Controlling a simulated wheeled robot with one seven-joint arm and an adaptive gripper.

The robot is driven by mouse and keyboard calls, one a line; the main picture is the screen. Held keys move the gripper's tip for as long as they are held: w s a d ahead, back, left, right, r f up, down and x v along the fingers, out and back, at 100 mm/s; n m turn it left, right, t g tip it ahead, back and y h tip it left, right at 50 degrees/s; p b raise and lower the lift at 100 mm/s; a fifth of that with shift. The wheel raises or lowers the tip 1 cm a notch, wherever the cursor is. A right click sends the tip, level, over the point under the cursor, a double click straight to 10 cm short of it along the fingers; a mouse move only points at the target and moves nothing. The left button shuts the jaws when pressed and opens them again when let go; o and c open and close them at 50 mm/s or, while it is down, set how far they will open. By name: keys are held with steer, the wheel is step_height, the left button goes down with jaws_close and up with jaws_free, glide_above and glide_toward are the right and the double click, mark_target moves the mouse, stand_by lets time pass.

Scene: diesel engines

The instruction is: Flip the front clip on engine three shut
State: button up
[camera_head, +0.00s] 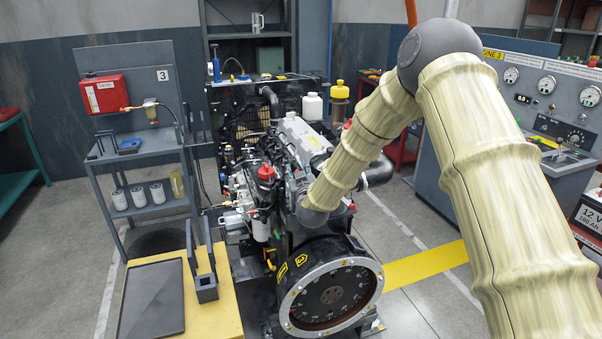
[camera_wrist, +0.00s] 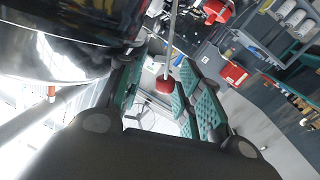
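Engine three (camera_head: 300,150) stands in the middle of the head view, with its round flywheel housing (camera_head: 330,298) facing me. My arm reaches over the engine from the right, and its end hides my gripper from the head view. In the wrist view my gripper (camera_wrist: 160,82) has its green-padded fingers apart, with a clear gap between them. A thin metal rod with a red end (camera_wrist: 165,84) shows in that gap, and I see no contact with the fingers. I cannot make out the front clip for certain in either view.
A grey stand (camera_head: 140,160) with a red box (camera_head: 103,94) and white canisters is at the left. A yellow bench (camera_head: 215,315) holds a black tray (camera_head: 153,298). A control panel (camera_head: 545,95) is at the right. In the wrist view a dark, shiny surface (camera_wrist: 70,30) lies close to the left finger.

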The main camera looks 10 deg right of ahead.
steer(key=shift+d, duration=0.2)
steer(key=shift+s, duration=0.15)
steer(key=s, duration=1.1)
steer(key=shift+s+a+r, duration=0.15)
steer(key=shift+s+a, duration=0.2)
steer(key=shift+a, duration=0.05)
